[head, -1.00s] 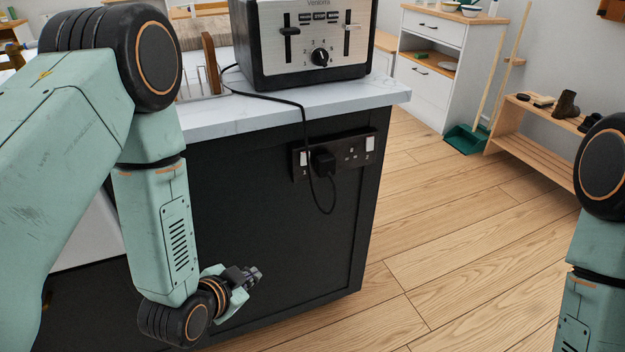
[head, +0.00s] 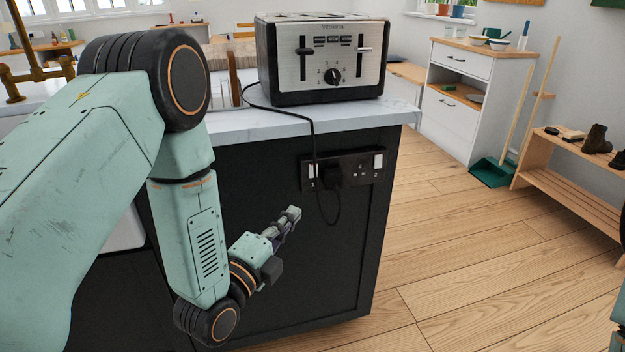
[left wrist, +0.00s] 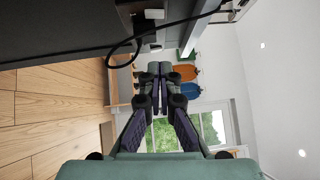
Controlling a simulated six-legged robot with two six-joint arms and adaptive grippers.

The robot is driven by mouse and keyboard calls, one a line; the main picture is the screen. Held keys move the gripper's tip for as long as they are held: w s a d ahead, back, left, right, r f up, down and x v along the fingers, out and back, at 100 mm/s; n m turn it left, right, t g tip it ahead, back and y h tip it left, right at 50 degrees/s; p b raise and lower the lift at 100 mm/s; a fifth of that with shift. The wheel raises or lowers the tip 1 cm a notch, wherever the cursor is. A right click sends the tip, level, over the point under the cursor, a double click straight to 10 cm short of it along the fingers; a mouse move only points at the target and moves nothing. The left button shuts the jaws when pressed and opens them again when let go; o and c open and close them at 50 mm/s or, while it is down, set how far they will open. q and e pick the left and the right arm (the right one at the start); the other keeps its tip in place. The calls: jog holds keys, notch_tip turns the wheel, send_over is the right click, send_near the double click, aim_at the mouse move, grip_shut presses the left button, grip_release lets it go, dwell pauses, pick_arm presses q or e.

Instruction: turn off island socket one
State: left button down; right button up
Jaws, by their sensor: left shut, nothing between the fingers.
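A dark double socket (head: 350,168) is on the black side panel of the island (head: 270,255), under the worktop. It has a white switch at its left end (head: 312,171) and another at its right end (head: 378,162). A black plug (head: 333,176) with a looping cable sits in its left half. My left gripper (head: 292,214) is shut and empty, below and left of the socket and apart from it. In the left wrist view its fingertips (left wrist: 160,69) are together, with part of the socket (left wrist: 143,27) and the cable above them. My right gripper is out of view.
A silver and black toaster (head: 322,60) stands on the white worktop (head: 240,121) above the socket. Its cable (head: 309,127) hangs over the edge. Open wooden floor (head: 460,250) lies right of the island. A shoe rack (head: 570,180) and a green dustpan (head: 493,171) are beyond.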

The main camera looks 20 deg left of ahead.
pick_arm(q)
jog(key=shift+w+a, duration=0.1)
dwell(0.3)
jog(key=b, duration=0.3)
send_near(318, 167)
jog(key=w+d, duration=0.3)
jog(key=w+a, duration=0.2)
jog(key=shift+w+r+b, duration=0.1)
jog(key=shift+w+b, duration=0.25)
jog(key=shift+b, duration=0.05)
jog(key=shift+r, duration=0.1)
